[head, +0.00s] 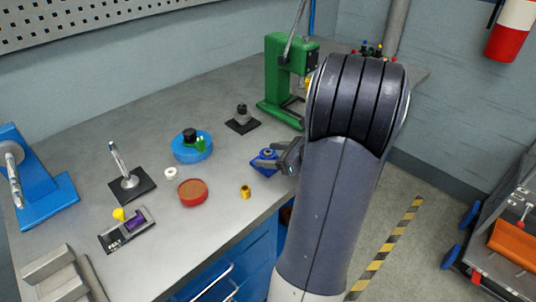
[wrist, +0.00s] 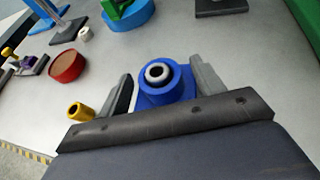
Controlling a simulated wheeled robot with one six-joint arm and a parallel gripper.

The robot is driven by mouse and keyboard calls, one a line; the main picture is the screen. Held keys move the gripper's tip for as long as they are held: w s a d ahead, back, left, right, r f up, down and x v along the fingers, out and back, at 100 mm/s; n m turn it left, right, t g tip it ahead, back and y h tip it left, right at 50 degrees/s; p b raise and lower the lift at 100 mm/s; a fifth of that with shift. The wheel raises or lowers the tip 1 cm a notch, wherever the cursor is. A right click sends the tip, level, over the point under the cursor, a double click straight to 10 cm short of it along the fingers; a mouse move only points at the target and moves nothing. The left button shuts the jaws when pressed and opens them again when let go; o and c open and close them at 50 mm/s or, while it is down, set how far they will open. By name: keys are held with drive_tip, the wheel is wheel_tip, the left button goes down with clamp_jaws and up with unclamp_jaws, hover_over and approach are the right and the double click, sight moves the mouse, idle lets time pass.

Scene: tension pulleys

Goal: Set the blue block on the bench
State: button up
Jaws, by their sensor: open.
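The blue block (head: 263,162) is near the bench's (head: 225,220) right side, left of my gripper (head: 289,157) in the head view. In the wrist view the blue block (wrist: 176,89) has a rounded upright part with a pale ring and dark centre. My gripper (wrist: 163,86) is open, with one grey finger on each side of the block and visible gaps beside it. The block appears to rest on the bench top; its near lower part is hidden behind the gripper body.
A brass bushing (head: 245,192), a red round dish (head: 193,192) and a white ring (head: 170,173) lie left of the block. A blue round tray (head: 193,150), a black-based part (head: 242,122) and a green press (head: 283,85) stand behind. Clear bench lies between them.

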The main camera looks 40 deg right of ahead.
drive_tip(key=v, duration=1)
drive_tip(key=shift+s+d, duration=0.1)
drive_tip(key=shift+s, duration=0.25)
drive_tip(key=shift+w, duration=0.1)
drive_tip(key=x, duration=1.2)
drive_tip(key=shift+w, duration=0.1)
wheel_tip(320, 180, up, 2)
drive_tip(key=shift+r, duration=0.95)
drive_tip(key=shift+f, duration=0.1)
